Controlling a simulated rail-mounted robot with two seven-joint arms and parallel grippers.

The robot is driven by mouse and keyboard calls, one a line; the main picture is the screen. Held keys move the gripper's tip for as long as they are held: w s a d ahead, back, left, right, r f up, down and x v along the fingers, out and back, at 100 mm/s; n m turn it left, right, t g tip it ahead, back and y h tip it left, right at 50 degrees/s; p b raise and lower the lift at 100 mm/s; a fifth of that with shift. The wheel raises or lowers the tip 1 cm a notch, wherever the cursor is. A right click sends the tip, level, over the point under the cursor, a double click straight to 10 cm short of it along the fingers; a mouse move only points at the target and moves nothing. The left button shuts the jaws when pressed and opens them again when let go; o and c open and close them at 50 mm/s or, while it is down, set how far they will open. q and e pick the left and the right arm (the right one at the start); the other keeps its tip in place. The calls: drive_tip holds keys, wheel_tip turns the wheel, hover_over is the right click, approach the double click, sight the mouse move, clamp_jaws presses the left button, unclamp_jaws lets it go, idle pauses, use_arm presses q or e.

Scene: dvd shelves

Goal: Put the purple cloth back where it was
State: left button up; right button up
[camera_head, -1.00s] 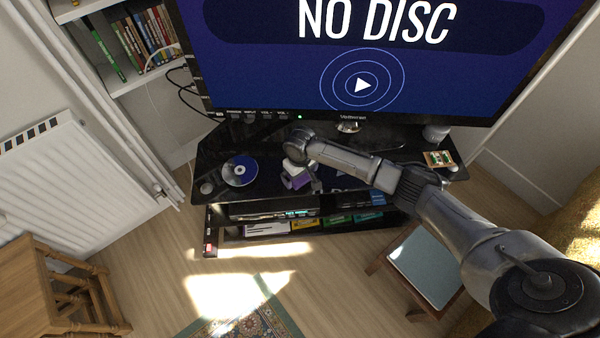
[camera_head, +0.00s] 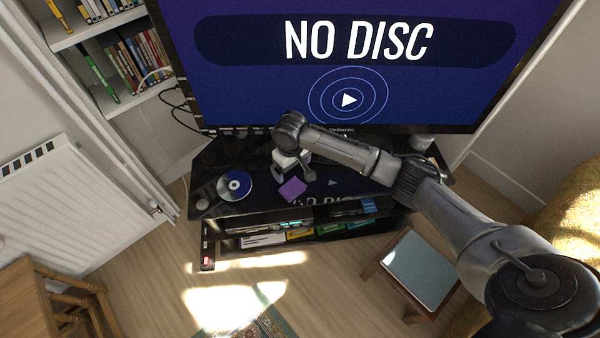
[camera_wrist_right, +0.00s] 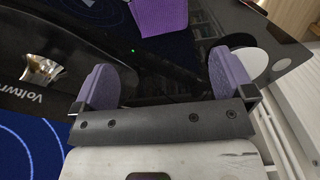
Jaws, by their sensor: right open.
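The purple cloth (camera_head: 292,190) lies on the glossy black TV stand (camera_head: 268,200), near its front edge and to the right of a disc. It also shows at the top of the right wrist view (camera_wrist_right: 160,14), cut off by the frame edge. My right gripper (camera_head: 303,172) is just behind the cloth, low over the stand. In the right wrist view its two purple-padded fingers (camera_wrist_right: 165,80) are wide apart with nothing between them, and the cloth is beyond the tips. My left gripper is in neither view.
A large TV (camera_head: 345,60) stands behind and above. Cases and a player fill the shelf below. A stool (camera_head: 420,265) stands front right, a radiator (camera_head: 70,200) is left, and the floor in front is mostly open.

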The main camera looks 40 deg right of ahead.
drive_tip(key=shift+r, duration=0.2)
drive_tip(key=s+a+f+n+t+y, duration=0.15)
drive_tip(key=s+a+f, duration=0.25)
drive_tip(key=s+a, duration=0.4)
drive_tip(key=s+a+f+n, duration=0.2)
drive_tip(key=s+a+f, duration=0.2)
drive_tip(key=s+a, duration=0.4)
drive_tip(key=s+d+r+t, duration=0.1)
drive_tip(key=s+d+r, duration=0.1)
drive_tip(key=s, duration=0.6)
drive_tip(key=s+d+r+m+t+h, duration=0.1)
drive_tip(key=s+d+r, duration=0.1)
drive_tip(key=s, duration=0.6)
drive_tip(key=shift+s+r, duration=0.3)
drive_tip(key=shift+s, duration=0.05)
